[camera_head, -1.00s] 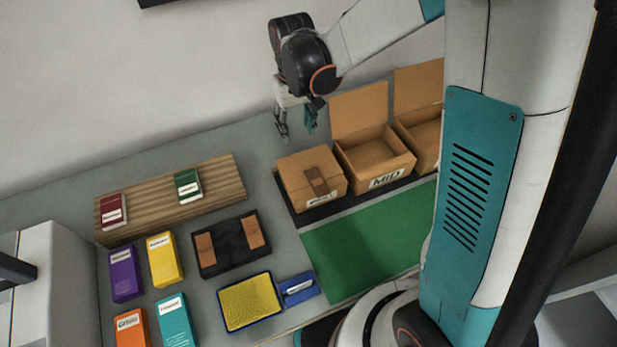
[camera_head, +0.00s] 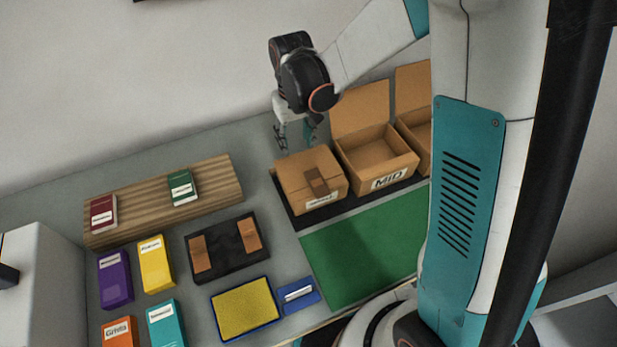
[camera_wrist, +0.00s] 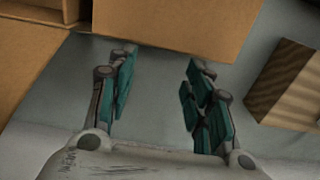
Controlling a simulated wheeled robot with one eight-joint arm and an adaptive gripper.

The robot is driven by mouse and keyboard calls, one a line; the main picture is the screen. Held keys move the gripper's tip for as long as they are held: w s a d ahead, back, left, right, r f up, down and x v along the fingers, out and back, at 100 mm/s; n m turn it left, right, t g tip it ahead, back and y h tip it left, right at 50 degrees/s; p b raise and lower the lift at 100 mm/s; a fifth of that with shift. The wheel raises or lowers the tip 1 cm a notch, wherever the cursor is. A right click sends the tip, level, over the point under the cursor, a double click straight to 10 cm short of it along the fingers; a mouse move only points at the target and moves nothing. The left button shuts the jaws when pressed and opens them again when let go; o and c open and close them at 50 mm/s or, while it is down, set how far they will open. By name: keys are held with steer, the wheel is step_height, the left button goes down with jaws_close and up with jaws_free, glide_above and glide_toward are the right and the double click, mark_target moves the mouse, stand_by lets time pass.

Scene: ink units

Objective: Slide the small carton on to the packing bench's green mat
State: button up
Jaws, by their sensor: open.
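The small carton (camera_head: 295,172) is a closed brown box with a darker tape strip and a white label on its front. It sits at the left end of a black strip, just behind the green mat (camera_head: 345,268). My gripper (camera_head: 297,143) is open and empty, pointing down behind the carton's back edge. In the wrist view my gripper (camera_wrist: 160,72) has its two teal-padded fingers spread. The carton (camera_wrist: 175,22) fills the upper middle there, just past the fingertips. I cannot tell whether they touch it.
An open box marked MID (camera_head: 376,158) stands close to the carton's right, with another open box beyond. A wooden block (camera_head: 150,205) with red and green packs lies left. A black tray (camera_head: 229,265), a yellow pad (camera_head: 245,308) and several coloured cartons lie front left. The mat is bare.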

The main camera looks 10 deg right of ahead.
steer(key=shift+f+b, duration=1.4)
steer(key=shift+f, duration=0.35)
steer(key=shift+s, duration=0.1)
steer(key=shift+s+d+r, duration=0.1)
steer(key=shift+s+d, duration=0.6)
steer(key=shift+s, duration=2.8)
steer(key=shift+s+d+f, duration=0.1)
steer(key=shift+s+d, duration=0.6)
steer(key=shift+s, duration=2.8)
steer(key=shift+s+d+r, duration=0.1)
steer(key=shift+s+d, duration=0.6)
steer(key=shift+s, duration=2.8)
steer(key=shift+w, duration=0.1)
steer(key=shift+w+a, duration=0.1)
steer(key=shift+w, duration=0.45)
step_height(320, 180, up, 7)
steer(key=p, duration=0.6)
